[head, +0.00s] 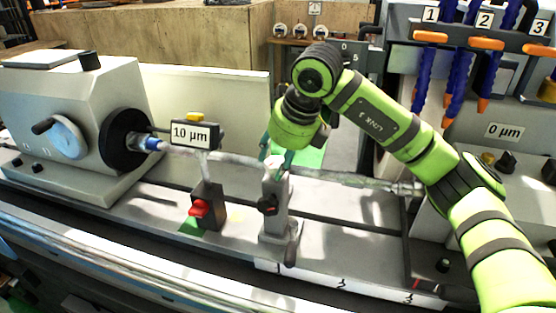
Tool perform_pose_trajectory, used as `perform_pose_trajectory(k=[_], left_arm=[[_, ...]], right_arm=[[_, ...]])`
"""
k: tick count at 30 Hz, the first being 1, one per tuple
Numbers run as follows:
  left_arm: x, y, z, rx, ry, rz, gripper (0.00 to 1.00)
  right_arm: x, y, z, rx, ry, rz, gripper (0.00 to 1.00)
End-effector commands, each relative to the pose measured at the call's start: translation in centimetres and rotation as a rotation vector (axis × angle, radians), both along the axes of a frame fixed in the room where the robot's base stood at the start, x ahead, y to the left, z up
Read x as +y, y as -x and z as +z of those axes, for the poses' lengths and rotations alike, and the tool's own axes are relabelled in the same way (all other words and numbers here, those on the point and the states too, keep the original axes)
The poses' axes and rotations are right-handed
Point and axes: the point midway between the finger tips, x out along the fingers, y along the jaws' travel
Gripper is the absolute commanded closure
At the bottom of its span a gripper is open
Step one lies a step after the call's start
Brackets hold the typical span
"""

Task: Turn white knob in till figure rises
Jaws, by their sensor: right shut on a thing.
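My right gripper (275,158) reaches down from above, its teal fingers shut on the white knob (276,163) at the top of a grey steady rest (276,205). The knob is small and partly hidden by the fingers. The steady rest stands beside the long horizontal shaft (235,159). A gauge display (190,134) on a small stand reads 10 µm. A second label (504,130) at the right reads 0 µm. My left gripper is not in view.
A headstock with a black chuck (124,139) holds the shaft at left. A red knob (200,208) sits on the gauge stand. Blue coolant hoses (458,75) with orange tips hang at upper right. A black knob (267,205) is on the steady rest's front.

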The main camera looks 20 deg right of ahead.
Motion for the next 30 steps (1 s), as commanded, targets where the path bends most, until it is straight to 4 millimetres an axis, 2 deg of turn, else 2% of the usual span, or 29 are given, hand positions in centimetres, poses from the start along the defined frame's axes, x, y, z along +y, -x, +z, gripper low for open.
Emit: perform_pose_trajectory(k=[1, 8, 9, 10, 22, 26, 30], left_arm=[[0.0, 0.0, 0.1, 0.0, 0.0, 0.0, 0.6], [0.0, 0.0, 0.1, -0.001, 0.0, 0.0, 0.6], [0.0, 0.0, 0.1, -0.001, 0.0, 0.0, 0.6], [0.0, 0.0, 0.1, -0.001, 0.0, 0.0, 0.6], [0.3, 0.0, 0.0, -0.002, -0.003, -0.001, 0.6], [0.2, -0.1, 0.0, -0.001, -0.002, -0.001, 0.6], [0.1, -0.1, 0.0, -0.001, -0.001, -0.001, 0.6]], right_arm=[[-0.1, -0.2, 0.5, -0.015, -0.003, -0.006, 0.86], [-0.1, -0.3, 0.6, -0.016, -0.003, -0.006, 0.86], [-0.1, -0.3, 0.6, -0.016, -0.003, -0.006, 0.42], [-0.2, -0.3, 0.6, -0.016, -0.003, -0.006, 0.32], [-0.1, 0.0, 0.7, -0.007, -0.001, -0.001, 0.32], [-0.4, 0.6, 2.3, -0.01, -0.001, -0.002, 0.32], [-1.0, 1.6, 5.1, -0.012, -0.002, -0.002, 0.32]])
